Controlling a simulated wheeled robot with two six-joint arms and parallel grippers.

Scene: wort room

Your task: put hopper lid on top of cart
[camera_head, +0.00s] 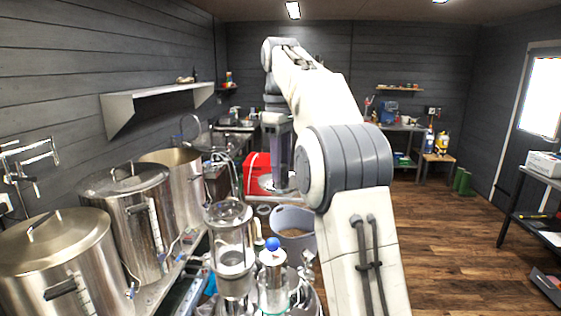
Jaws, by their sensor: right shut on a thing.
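My right arm comes up from the bottom right and bends over toward the centre. Its gripper (281,182) points down and is shut on a round, flat, grey metallic piece (264,184), which looks like the hopper lid. The lid is partly hidden by the gripper, and a red box-like thing (256,164) shows behind it. I cannot clearly make out the cart; the cluttered stand at bottom centre is partly cut off and hidden by my arm. My left gripper is not in view.
Steel kettles (138,205) line the left; the farthest one (177,158) has no lid on. A clear cylinder (229,240), a blue-topped vessel (272,272) and a grey bucket (290,215) of brown material stand near the centre.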

